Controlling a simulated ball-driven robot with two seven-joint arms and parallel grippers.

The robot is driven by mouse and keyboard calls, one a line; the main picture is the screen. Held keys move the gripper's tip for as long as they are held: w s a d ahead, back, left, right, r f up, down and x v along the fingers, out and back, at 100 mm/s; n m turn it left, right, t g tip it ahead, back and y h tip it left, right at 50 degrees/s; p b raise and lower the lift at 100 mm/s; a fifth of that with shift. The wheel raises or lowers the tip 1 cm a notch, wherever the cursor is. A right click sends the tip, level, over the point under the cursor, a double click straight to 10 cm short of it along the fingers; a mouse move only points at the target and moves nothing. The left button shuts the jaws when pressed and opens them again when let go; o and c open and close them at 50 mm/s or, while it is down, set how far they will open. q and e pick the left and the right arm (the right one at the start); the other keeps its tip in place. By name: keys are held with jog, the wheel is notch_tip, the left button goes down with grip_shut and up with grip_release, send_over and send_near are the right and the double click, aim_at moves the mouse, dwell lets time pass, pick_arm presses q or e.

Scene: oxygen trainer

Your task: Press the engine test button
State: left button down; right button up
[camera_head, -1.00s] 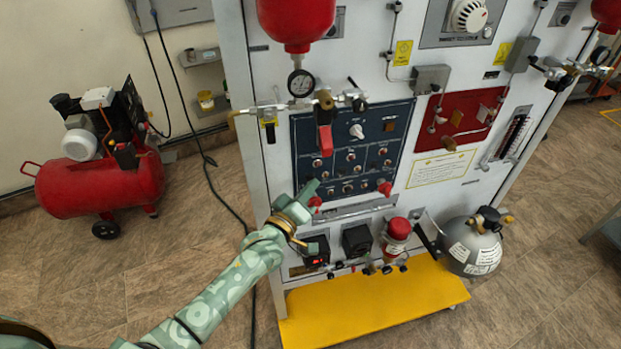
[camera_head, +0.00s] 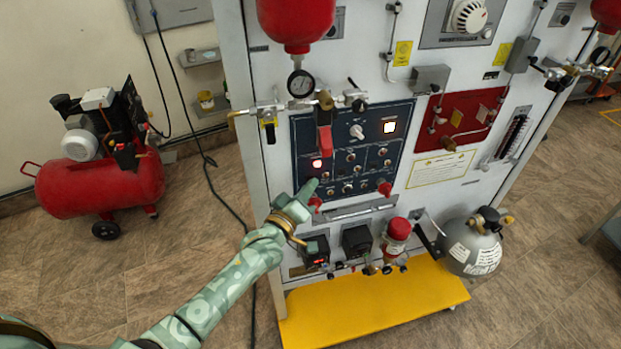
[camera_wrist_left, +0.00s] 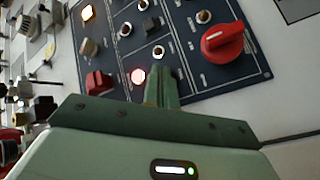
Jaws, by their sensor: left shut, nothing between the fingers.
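The dark blue control panel (camera_head: 348,150) on the front of the white trainer cabinet carries several small round buttons, lamps and red knobs. Its labels are too small to read, so I cannot tell which button is engine test. An orange square light (camera_head: 389,127) glows at its upper right, and a red lamp (camera_head: 317,163) glows at its left; the red lamp also shows in the left wrist view (camera_wrist_left: 138,75). My left gripper (camera_head: 311,187) is shut and empty, its fingertips at the panel's lower left. In the wrist view they cover part of the panel beside the red lamp; contact is unclear. My right gripper is out of view.
A red knob (camera_head: 316,204) sits just below the fingertips, and another red knob (camera_head: 384,188) is to the right. A gauge and valve with a red handle (camera_head: 325,139) hang in front of the panel's upper left. A yellow base (camera_head: 370,308) juts out below.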

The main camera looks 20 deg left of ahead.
pick_arm(q)
jog(key=shift+s+d+p, duration=0.35)
jog(key=shift+s, duration=0.25)
jog(key=s+d+p, duration=0.1)
jog(key=s, duration=0.1)
jog(key=s+d+p, duration=0.1)
jog(key=s, duration=0.1)
jog(key=shift+d, duration=0.4)
dwell(0.6)
